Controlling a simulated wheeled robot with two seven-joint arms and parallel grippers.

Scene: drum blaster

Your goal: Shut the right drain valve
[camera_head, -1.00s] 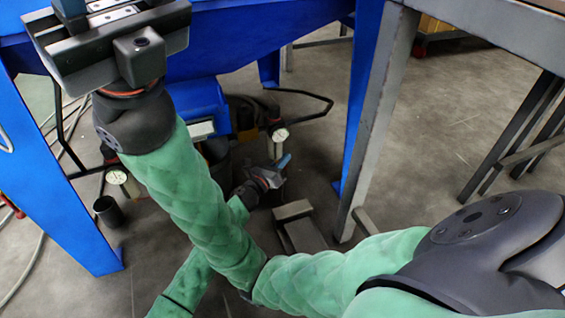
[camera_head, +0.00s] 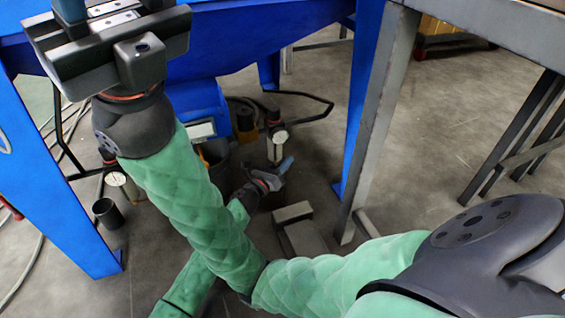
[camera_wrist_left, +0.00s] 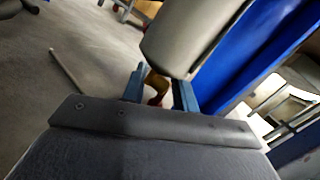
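Two filter units with round white gauges hang under the blue machine: the right one (camera_head: 276,150) and the left one (camera_head: 117,179). My left gripper (camera_head: 285,166) is low, just below the right unit. In the left wrist view its two blue fingers (camera_wrist_left: 158,90) are apart. A small brass-yellow valve with a reddish end (camera_wrist_left: 155,87) shows in the gap, under a grey cylinder (camera_wrist_left: 185,38). I cannot tell whether the fingers touch it. The valve's handle is hard to make out. My right gripper (camera_head: 105,50) is large at the upper left, its fingertips mostly cut off.
Blue machine legs stand at left (camera_head: 60,190) and right (camera_head: 362,100) of the units. A grey steel frame (camera_head: 385,110) is right of them. A black cup (camera_head: 108,212) and a grey block (camera_head: 300,230) sit on the floor. Hoses lie at the left.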

